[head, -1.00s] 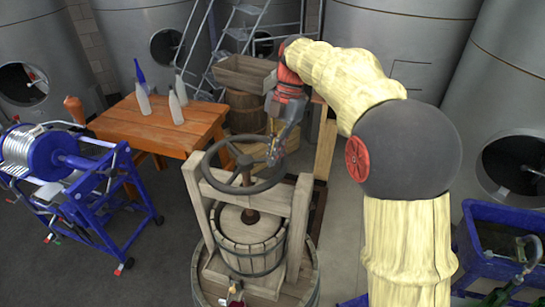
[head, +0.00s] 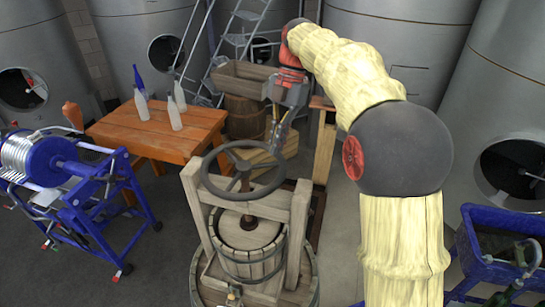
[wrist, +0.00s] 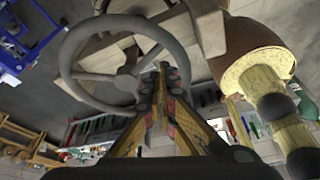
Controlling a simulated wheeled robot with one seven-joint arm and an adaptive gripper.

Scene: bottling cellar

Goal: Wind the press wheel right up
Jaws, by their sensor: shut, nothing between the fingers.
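The press wheel (head: 245,168) is a dark grey spoked ring on an upright screw. It sits above the wooden crossbeam of the basket press (head: 250,248). The wheel also shows at the upper left of the wrist view (wrist: 128,84). My gripper (head: 277,146) is at the wheel's far right rim in the head view, pointing down. In the wrist view my gripper (wrist: 172,76) has its fingers together beside the rim, with nothing between them. Whether the fingertips touch the rim I cannot tell.
An orange wooden table (head: 165,128) with several bottles stands behind left. A blue-framed machine (head: 85,180) is at the left. A wooden trough (head: 243,78) rests on a barrel behind the press. A blue crate (head: 490,250) is at the right. Steel tanks line the back.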

